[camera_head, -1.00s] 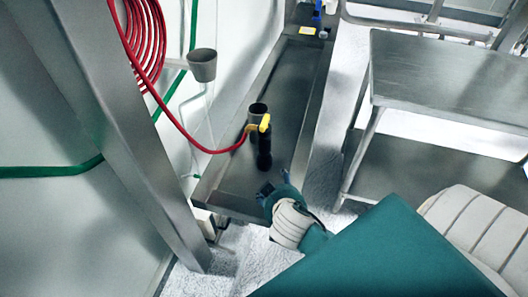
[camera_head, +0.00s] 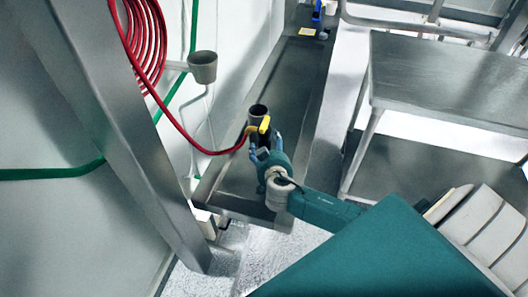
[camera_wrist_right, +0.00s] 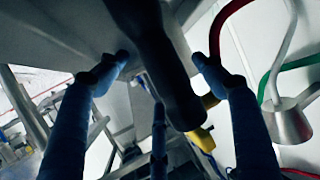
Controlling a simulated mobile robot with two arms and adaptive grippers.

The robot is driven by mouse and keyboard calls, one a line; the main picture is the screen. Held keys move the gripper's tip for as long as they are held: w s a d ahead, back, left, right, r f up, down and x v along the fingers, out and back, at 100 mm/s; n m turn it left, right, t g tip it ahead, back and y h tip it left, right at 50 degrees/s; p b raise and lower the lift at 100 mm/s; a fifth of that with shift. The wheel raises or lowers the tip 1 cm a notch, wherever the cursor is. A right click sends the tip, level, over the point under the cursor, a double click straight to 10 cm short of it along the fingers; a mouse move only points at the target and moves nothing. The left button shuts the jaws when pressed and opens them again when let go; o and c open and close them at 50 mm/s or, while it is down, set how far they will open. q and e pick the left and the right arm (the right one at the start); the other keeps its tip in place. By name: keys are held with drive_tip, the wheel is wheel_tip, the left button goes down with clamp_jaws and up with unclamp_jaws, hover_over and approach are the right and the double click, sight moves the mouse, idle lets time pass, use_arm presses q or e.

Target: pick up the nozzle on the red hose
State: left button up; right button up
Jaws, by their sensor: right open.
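In the right wrist view the dark nozzle body (camera_wrist_right: 168,75) lies between the open fingers of my right gripper (camera_wrist_right: 160,60), with no clear contact. My left gripper is out of view.
The long steel tray (camera_head: 300,75) runs back along the wall. A steel post (camera_head: 120,130) and a grey wall cup (camera_head: 203,67) stand left. The red hose coil (camera_head: 148,40) hangs on the wall. A steel table (camera_head: 450,85) stands right.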

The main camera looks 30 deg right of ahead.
drive_tip(key=x, duration=0.3)
drive_tip(key=shift+a, duration=0.1)
drive_tip(key=shift+s, duration=0.1)
drive_tip(key=c, duration=1.5)
drive_tip(key=shift+c, duration=0.9)
drive_tip(key=shift+r, duration=0.15)
